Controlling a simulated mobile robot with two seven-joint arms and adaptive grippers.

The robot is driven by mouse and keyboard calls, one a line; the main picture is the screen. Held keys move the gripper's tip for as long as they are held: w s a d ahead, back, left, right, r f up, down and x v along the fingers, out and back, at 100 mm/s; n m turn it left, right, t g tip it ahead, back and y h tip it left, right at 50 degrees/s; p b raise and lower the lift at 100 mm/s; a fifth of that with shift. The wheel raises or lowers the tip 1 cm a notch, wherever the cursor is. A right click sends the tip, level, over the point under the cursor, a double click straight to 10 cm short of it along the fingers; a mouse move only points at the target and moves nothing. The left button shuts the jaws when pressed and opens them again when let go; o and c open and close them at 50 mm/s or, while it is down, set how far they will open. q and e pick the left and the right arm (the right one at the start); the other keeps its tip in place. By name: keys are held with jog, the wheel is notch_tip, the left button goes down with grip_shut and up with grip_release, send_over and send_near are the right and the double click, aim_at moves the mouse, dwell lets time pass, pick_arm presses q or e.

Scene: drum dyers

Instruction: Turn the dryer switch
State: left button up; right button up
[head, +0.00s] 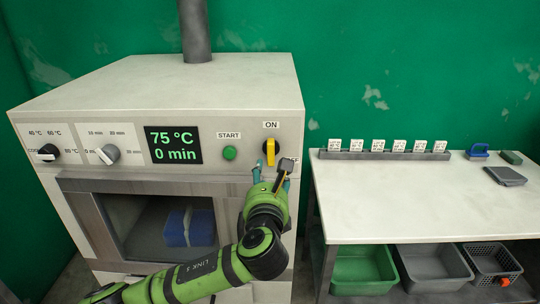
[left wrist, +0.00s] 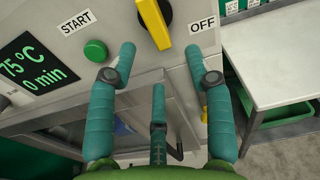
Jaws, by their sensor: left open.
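The dryer (head: 160,85) is a white cabinet with a front control panel. Its yellow switch (head: 270,152) is at the panel's right end, its bar roughly upright below the ON label (head: 271,125). The switch also shows at the top of the left wrist view (left wrist: 155,22), with the OFF label (left wrist: 203,24) to its right. My left gripper (head: 272,170) is open and empty just below the switch in the head view. In the left wrist view, its teal fingers (left wrist: 163,58) are spread below the switch, apparently not gripping it. My right gripper is not in view.
A green START button (head: 229,153), a display (head: 173,145) reading 75 °C and 0 min, and two knobs lie left of the switch. A blue bundle (head: 189,228) is behind the dryer door. A white table (head: 420,205) with bins below stands right.

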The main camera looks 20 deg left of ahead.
aim_at(269, 153)
pick_arm(q)
jog(key=r, duration=0.1)
jog(key=r+m, duration=0.1)
jog(key=r, duration=0.1)
jog(key=shift+w+a+t+p, duration=0.15)
jog(key=shift+a+t+p, duration=0.05)
jog(key=shift+t+p, duration=0.15)
jog(key=p+x, duration=0.1)
jog(key=x, duration=0.3)
jog(key=shift+f, duration=0.1)
jog(key=shift+p+x, duration=0.3)
jog(key=shift+x, duration=0.6)
jog(key=shift+f, duration=0.15)
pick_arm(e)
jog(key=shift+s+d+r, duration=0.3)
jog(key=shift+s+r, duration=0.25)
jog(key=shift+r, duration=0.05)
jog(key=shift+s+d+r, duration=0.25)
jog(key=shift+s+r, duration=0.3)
pick_arm(q)
grip_shut()
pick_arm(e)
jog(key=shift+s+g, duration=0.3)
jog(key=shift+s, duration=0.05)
